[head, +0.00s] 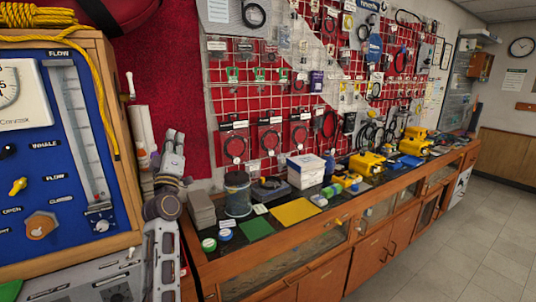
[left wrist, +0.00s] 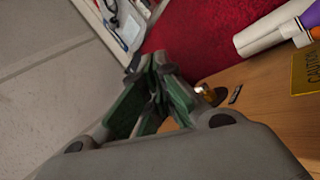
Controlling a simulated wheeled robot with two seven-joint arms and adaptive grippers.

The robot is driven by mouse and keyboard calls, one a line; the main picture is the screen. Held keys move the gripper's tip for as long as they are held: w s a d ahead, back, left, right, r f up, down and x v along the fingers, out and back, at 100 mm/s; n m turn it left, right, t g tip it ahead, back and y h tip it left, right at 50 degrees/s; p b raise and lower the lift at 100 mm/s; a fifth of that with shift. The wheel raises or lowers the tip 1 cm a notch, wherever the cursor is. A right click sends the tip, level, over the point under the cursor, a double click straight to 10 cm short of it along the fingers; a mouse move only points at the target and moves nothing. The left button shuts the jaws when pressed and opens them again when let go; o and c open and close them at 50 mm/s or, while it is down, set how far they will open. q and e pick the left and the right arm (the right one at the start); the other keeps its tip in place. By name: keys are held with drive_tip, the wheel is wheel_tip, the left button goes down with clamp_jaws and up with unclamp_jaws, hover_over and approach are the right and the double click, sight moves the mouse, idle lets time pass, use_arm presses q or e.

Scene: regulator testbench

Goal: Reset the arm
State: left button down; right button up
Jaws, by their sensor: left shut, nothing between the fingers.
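My left arm rises from the bottom in the head view, just right of the regulator testbench (head: 75,130). Its gripper (head: 174,140) points upward, beside the bench's wooden side and left of the counter. In the left wrist view the gripper (left wrist: 150,65) is shut and empty, its fingers close together. The blue panel of the testbench has a flow tube (head: 82,130), a yellow knob (head: 18,186) and an orange-brown knob (head: 40,225). My right gripper is in neither view.
A wooden counter (head: 290,275) runs along the wall to the right, carrying a dark canister (head: 237,195), a white box (head: 305,171) and yellow cases (head: 366,163). A red grid wall (head: 260,110) holds hanging goods. Floor (head: 465,235) at right is clear. A caution label (left wrist: 306,72) shows in the wrist view.

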use_arm(q)
drive_tip(key=s+d+f+m+g+h, duration=0.2)
drive_tip(key=s+f+m+g, duration=0.15)
drive_tip(key=f, duration=0.75)
drive_tip(key=s+d+f+m+g+h, duration=0.2)
drive_tip(key=s+d+f+m+g, duration=0.15)
drive_tip(key=f, duration=0.65)
drive_tip(key=s+d+f+m+g+h, duration=0.1)
drive_tip(key=s+f+m+g+h, duration=0.2)
drive_tip(key=f, duration=0.8)
drive_tip(key=s+f+m+g+y, duration=0.2)
drive_tip(key=s+f+g, duration=0.55)
drive_tip(key=s, duration=0.75)
drive_tip(key=s+f+m+g+y, duration=0.2)
drive_tip(key=s+f+g, duration=0.2)
drive_tip(key=s+f, duration=1.15)
drive_tip(key=f, duration=1.3)
drive_tip(key=s+f, duration=0.2)
drive_tip(key=f, duration=1.3)
drive_tip(key=s+a+f+g, duration=0.1)
drive_tip(key=s+a+f, duration=0.1)
drive_tip(key=s+f, duration=0.7)
drive_tip(key=s+a+f+g, duration=0.1)
drive_tip(key=s+a+f, duration=0.1)
drive_tip(key=s+f, duration=0.8)
drive_tip(key=s, duration=0.3)
drive_tip(key=shift+s+a+f, duration=0.15)
drive_tip(key=shift+s+a, duration=0.05)
